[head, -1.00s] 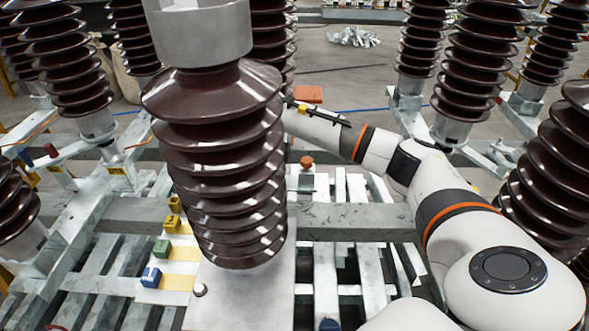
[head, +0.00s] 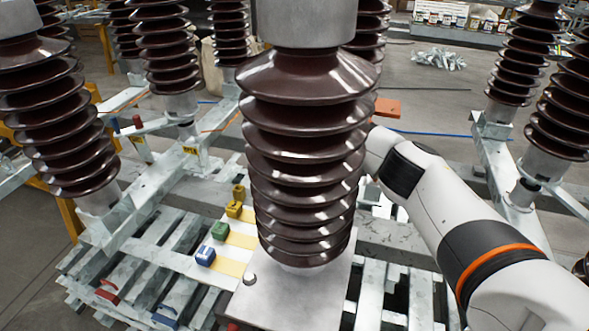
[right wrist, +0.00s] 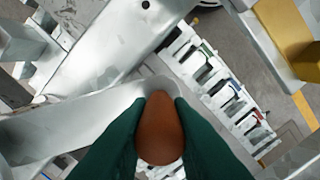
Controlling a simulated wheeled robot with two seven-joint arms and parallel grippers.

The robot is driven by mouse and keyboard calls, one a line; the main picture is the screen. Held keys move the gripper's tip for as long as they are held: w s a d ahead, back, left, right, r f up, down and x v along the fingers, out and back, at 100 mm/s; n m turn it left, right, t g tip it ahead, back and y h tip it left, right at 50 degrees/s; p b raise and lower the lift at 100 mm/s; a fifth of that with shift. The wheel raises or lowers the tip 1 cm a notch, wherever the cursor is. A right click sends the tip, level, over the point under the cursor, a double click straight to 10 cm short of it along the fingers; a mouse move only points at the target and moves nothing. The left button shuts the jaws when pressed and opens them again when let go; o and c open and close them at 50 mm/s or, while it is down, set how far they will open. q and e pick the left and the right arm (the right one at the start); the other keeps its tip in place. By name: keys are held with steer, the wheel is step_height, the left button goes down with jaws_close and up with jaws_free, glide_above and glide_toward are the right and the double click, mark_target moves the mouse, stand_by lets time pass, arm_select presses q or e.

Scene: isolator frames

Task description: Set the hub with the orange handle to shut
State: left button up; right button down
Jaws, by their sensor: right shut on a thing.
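In the right wrist view my right gripper (right wrist: 160,105), with dark green fingers, is shut on a rounded orange-brown handle (right wrist: 160,135). A grey metal bar with a rounded end (right wrist: 110,100) lies just beyond the handle. The hub's setting cannot be told from these frames. In the head view my right arm comes in from the right and passes behind the large brown ribbed insulator (head: 305,150). That insulator hides the right gripper and the orange handle there. My left gripper is not in view.
More ribbed insulators stand around on metal frames (head: 150,200). A flat orange block (head: 386,107) lies behind. Open floor shows at the back right.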

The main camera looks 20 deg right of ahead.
steer(key=shift+w+a+r, duration=0.1)
steer(key=shift+w, duration=0.15)
steer(key=c, duration=1.3)
jaws_free()
step_height(320, 180, up, 12)
steer(key=b, duration=0.1)
